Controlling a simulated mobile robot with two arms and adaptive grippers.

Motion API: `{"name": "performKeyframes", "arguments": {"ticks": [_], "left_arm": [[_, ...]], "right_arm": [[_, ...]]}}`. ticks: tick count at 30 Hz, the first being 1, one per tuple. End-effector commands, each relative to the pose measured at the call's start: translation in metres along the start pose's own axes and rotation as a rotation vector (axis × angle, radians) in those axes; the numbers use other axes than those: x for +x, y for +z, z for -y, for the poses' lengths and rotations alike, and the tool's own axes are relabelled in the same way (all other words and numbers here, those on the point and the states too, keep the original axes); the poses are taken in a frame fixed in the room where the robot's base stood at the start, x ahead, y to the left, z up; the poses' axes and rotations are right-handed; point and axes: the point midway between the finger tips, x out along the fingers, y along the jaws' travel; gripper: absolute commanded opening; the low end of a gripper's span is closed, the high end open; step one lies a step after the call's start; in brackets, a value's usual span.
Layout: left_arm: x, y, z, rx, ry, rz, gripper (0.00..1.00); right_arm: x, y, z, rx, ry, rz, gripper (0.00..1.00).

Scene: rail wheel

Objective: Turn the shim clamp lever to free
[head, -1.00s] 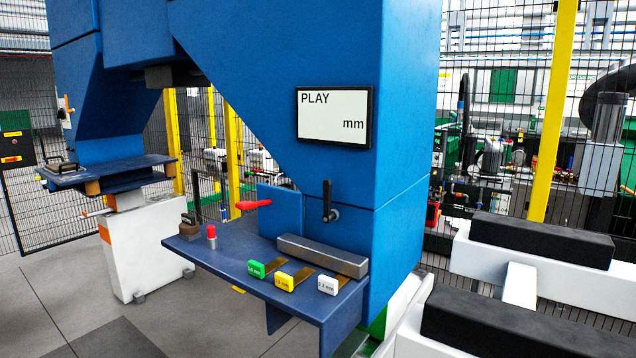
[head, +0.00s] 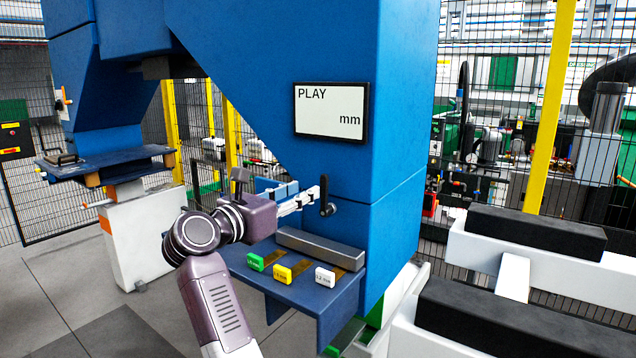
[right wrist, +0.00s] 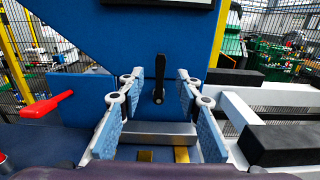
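A black lever (head: 325,193) stands upright on the blue machine face below the display; I take it to be the shim clamp lever. It also shows upright in the right wrist view (right wrist: 160,70). My right gripper (head: 310,194) is in front of it. In the right wrist view the right gripper (right wrist: 159,80) is open, with one finger on each side of the lever and clear gaps between. A red lever (right wrist: 46,105) lies at the left of that view; in the head view my right arm hides it. My left gripper is not in view.
A blue shelf (head: 305,295) below holds a grey bar (head: 320,250) and green, yellow and white tagged shims (head: 282,272). A display (head: 331,112) reading "PLAY mm" is above the lever. White beams with black pads (head: 520,232) stand at the right.

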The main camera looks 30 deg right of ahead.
Motion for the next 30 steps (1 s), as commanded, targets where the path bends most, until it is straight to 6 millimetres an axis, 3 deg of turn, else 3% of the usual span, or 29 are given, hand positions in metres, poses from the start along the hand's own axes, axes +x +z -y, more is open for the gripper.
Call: {"name": "performKeyframes", "arguments": {"ticks": [12, 23, 30], "left_arm": [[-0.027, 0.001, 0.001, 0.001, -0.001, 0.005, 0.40], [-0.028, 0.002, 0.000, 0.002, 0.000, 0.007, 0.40], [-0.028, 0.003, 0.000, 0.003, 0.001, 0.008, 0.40]], "right_arm": [[0.062, 0.003, 0.001, -0.005, -0.003, 0.005, 0.32], [0.070, 0.001, 0.001, -0.004, -0.001, 0.004, 0.32], [0.070, 0.001, 0.001, -0.004, -0.001, 0.004, 0.09]]}}
